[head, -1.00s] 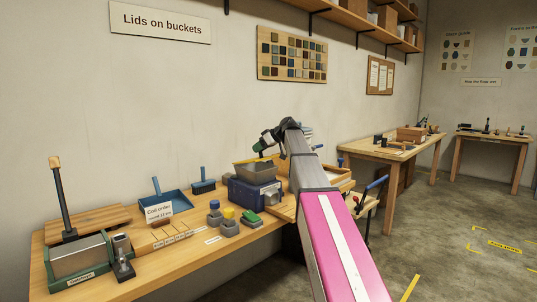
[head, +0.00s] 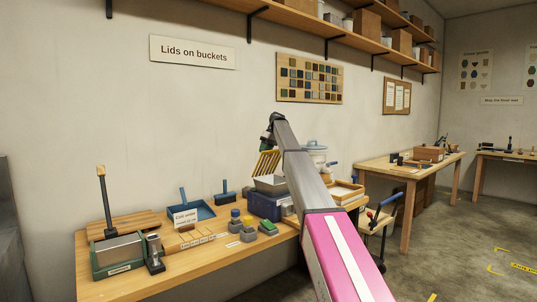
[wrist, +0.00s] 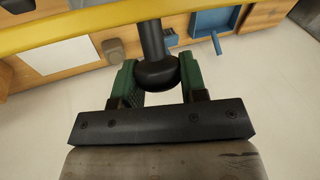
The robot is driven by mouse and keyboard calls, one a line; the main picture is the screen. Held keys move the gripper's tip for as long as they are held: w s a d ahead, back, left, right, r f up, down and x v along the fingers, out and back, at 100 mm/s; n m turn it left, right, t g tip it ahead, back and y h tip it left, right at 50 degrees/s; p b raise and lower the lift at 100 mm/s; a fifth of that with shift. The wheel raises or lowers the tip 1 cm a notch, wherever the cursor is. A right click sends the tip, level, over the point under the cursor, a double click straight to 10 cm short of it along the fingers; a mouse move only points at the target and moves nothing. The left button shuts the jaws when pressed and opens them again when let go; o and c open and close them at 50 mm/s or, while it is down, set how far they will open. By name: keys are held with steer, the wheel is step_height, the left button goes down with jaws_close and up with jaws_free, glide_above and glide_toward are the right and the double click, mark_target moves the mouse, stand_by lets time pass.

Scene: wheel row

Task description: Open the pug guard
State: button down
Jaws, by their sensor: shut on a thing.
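The pug guard (head: 268,163) is a yellow barred grate, tilted steeply up above the grey hopper (head: 270,185) of the blue machine (head: 264,206). In the wrist view, a yellow bar of the guard (wrist: 70,28) crosses the top, with a black knobbed handle (wrist: 157,70) extending from it. My gripper (wrist: 158,84) has its green fingers on both sides of the knob and is shut on it. In the head view, my gripper (head: 266,138) is small and dark at the guard's upper end. My arm hides part of the machine.
A wooden tray (head: 343,192) and white lidded bucket (head: 315,155) are right of my arm. A shelf (head: 330,28) runs above.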

steer(key=shift+w+a, duration=0.2)
steer(key=shift+w, duration=0.15)
steer(key=shift+g, duration=0.3)
steer(key=c, duration=0.7)
jaws_free()
steer(key=shift+o, duration=0.2)
